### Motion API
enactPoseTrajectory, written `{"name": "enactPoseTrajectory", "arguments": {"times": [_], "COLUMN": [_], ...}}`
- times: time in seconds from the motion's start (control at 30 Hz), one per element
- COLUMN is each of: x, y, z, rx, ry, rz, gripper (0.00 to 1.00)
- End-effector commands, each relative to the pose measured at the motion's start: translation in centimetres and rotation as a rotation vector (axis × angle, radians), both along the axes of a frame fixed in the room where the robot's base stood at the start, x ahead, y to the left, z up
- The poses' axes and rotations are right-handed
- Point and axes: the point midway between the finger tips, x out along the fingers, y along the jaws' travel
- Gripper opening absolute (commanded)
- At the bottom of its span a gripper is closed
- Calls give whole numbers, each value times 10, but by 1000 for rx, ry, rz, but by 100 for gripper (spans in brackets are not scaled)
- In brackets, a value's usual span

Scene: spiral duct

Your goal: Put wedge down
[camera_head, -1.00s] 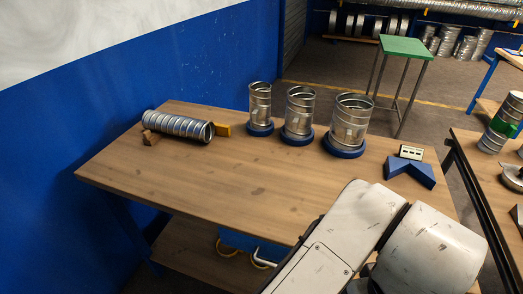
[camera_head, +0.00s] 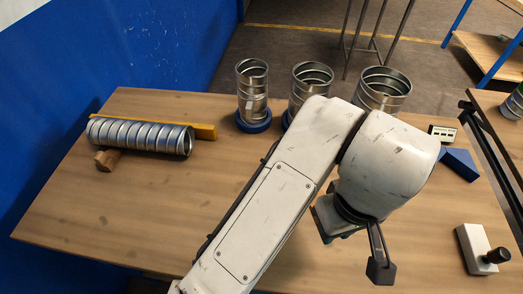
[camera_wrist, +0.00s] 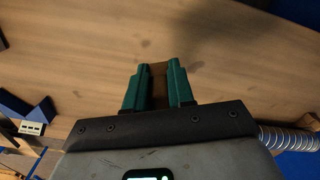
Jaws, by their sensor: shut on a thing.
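My gripper (camera_wrist: 158,70) has two green fingers shut on a brown wooden wedge (camera_wrist: 159,88). The wedge blends in colour with the tabletop below, and I cannot tell whether it touches the table. In the head view my own arm hides most of the gripper and the held wedge. Another brown wedge (camera_head: 107,160) sits on the table at the left, against the front of the ribbed metal spiral duct (camera_head: 140,136). The duct lies on its side with a yellow bar (camera_head: 205,131) behind it. The duct also shows at the right edge of the wrist view (camera_wrist: 288,138).
Several upright metal cylinders stand on blue bases (camera_head: 254,124) along the table's back. A blue V-block (camera_head: 460,164) and a small pale gauge (camera_head: 442,133) are at the right. A grey block with a black knob (camera_head: 478,248) is front right. The wooden table's (camera_head: 150,215) left front is clear.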

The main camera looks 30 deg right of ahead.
Motion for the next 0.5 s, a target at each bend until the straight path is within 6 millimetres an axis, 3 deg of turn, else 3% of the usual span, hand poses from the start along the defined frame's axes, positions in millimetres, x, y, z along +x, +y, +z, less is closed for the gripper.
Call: {"name": "enactPoseTrajectory", "arguments": {"times": [0.17, 0.5], "x": [15, 85], "y": [-6, -29], "z": [-6, -40], "rx": [-2, -3], "ry": [3, 4], "rz": [1, 2], "gripper": [0, 0]}}
